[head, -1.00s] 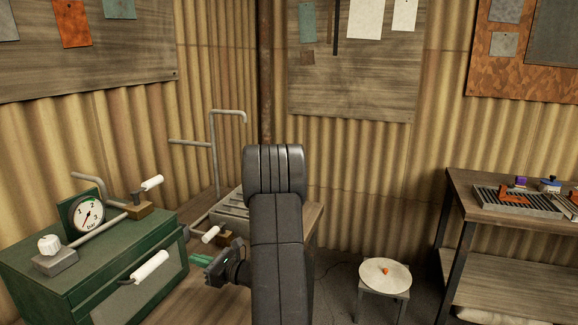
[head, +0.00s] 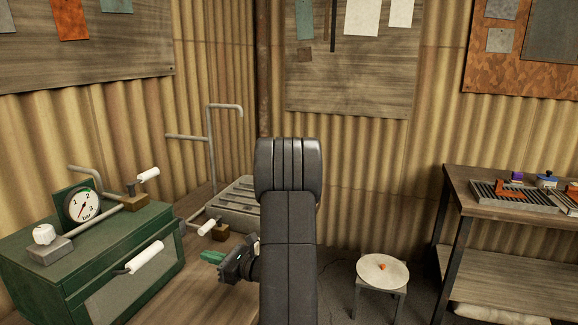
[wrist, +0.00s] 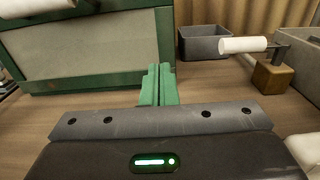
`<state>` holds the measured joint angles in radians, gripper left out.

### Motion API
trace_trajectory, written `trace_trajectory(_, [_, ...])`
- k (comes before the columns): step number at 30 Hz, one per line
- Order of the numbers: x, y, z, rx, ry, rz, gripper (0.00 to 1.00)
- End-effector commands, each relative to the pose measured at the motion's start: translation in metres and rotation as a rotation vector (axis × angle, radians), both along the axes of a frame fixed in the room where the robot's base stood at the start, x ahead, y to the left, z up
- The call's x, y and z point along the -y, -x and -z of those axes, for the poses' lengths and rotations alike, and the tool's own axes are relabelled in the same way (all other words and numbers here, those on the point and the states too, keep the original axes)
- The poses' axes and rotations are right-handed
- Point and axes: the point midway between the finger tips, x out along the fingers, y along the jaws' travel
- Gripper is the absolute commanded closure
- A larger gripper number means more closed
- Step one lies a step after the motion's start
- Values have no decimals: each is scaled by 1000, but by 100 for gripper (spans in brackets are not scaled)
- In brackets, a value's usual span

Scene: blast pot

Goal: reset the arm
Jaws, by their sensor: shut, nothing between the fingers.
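My gripper (head: 212,257) has green fingers and is low over the wooden bench, to the right of the green box. My dark arm rises beside it and hides part of the bench. In the wrist view the green fingers (wrist: 158,86) are together with nothing between them. They point toward the front of the green box (wrist: 90,50), and I see bare bench around them.
The green box (head: 150,285) carries a pressure gauge (head: 82,205) and white-handled levers. A white-handled valve (wrist: 270,70) and a grey bin (wrist: 202,42) stand to the right in the wrist view. A stool (head: 382,270) and a shelf bench (head: 500,196) stand further right.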

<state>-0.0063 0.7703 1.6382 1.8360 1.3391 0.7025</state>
Motion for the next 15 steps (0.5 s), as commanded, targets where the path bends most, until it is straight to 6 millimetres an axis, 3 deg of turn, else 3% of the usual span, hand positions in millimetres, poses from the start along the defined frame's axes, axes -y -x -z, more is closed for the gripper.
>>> trace_trajectory(9, [54,19,1,1,1,4,100])
trace_trajectory(15, [17,7,-1,0,0,-4,100])
